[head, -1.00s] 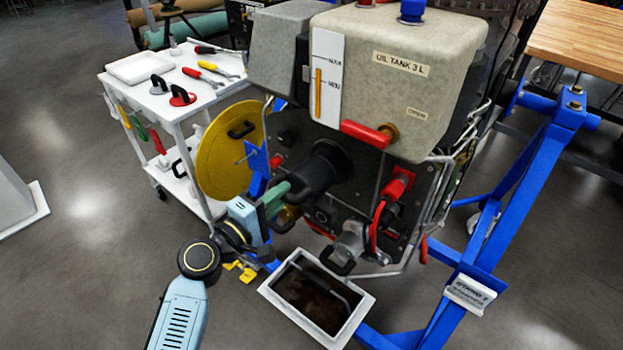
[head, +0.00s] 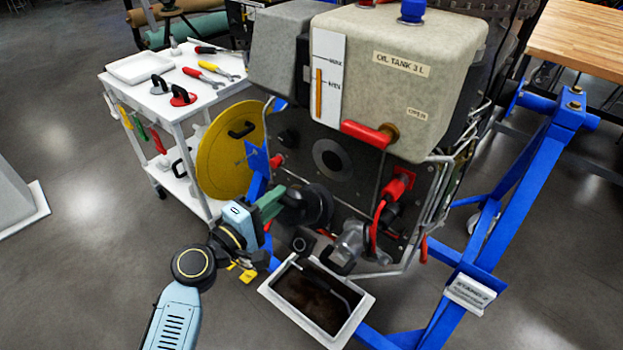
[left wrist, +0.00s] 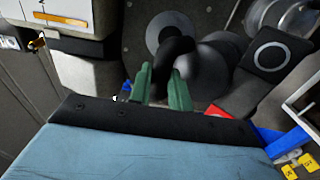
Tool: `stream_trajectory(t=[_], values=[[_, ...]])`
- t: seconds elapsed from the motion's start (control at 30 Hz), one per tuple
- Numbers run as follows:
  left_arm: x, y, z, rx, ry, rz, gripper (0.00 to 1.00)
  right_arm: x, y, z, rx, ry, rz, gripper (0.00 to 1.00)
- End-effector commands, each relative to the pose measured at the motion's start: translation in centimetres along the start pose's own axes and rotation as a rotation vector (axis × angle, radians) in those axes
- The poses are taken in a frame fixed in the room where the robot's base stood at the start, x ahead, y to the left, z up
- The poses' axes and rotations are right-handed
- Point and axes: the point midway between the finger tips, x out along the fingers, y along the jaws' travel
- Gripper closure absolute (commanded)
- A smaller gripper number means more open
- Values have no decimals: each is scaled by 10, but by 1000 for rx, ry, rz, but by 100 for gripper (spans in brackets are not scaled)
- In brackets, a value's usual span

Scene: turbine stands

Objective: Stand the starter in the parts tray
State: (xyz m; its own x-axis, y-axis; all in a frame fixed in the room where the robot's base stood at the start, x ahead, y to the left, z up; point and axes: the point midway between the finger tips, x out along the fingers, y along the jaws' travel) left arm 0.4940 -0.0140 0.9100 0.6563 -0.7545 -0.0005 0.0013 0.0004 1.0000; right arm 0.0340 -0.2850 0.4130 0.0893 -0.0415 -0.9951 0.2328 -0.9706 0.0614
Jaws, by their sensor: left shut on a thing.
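The starter (head: 318,205) is a dark cylinder with a black handle, held off the engine's front panel below a round grey mount (head: 333,160). My left gripper (head: 272,204) has its green fingers shut on it. In the left wrist view the fingers (left wrist: 163,88) close around the black handle (left wrist: 175,52), with the starter's dark body (left wrist: 215,62) beyond, partly hidden. A shallow white tray (head: 138,68), which looks like the parts tray, lies empty on the cart top at the back left. My right gripper is not in view.
A yellow disc (head: 228,150) stands between cart and engine. A white-rimmed bin (head: 362,312) with dark contents is below the engine. The blue stand (head: 500,215) is right.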

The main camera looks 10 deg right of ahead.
Motion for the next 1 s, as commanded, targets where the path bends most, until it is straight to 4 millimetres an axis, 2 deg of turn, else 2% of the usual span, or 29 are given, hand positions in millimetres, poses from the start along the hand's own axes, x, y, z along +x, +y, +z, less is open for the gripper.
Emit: stream_trajectory(t=[0.03,0.27,0.6,1.0], values=[[0,8,-1,2,2,12,100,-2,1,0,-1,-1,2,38],[-12,19,-1,3,2,11,100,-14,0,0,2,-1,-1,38],[-29,33,-1,2,2,12,100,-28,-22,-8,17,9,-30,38],[-48,50,-1,2,2,12,100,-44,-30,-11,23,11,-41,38]])
